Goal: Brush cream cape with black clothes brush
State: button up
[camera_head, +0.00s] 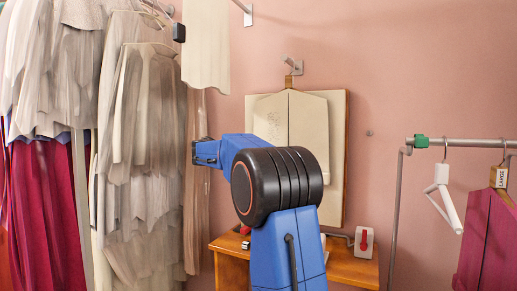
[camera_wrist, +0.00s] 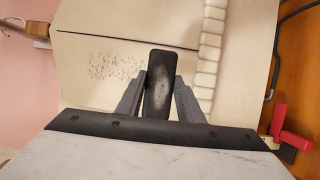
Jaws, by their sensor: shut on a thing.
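The cream cape (camera_head: 310,122) hangs on a wooden hanger from a wall hook, in front of a pale board. It fills much of the wrist view (camera_wrist: 120,25), with a dark line down its front and a pleated hem. A patch of dark specks (camera_wrist: 115,67) lies on the cape, left of the brush there. My gripper (camera_wrist: 161,100) is shut on the black clothes brush (camera_wrist: 160,68), which is in front of the cape. I cannot tell whether the brush touches the cloth. In the head view my arm hides the cape's lower part, and I cannot make out the brush.
A wooden table (camera_head: 352,268) below the board carries a white device with a red part (camera_head: 364,241). Grey and cream garments (camera_head: 140,150) hang close on the left. A metal rail (camera_head: 470,143) with a white hanger and a magenta garment stands right.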

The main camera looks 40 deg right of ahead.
jog(key=shift+s+d+r, duration=0.1)
jog(key=shift+d+r, duration=0.1)
jog(key=shift+r, duration=0.45)
jog(key=d, duration=0.1)
jog(key=w+d, duration=0.1)
jog(key=d, duration=0.1)
jog(key=w+d, duration=0.1)
jog(key=shift+d, duration=0.35)
notch_tip(320, 180, up, 16)
jog(key=shift+d+r, duration=0.15)
jog(key=shift+r, duration=0.1)
dwell(0.3)
jog(key=shift+w+d, duration=0.2)
jog(key=shift+d, duration=0.25)
jog(key=shift+w+d, duration=0.2)
jog(key=shift+d, duration=0.25)
dwell(1.5)
jog(key=shift+f, duration=0.1)
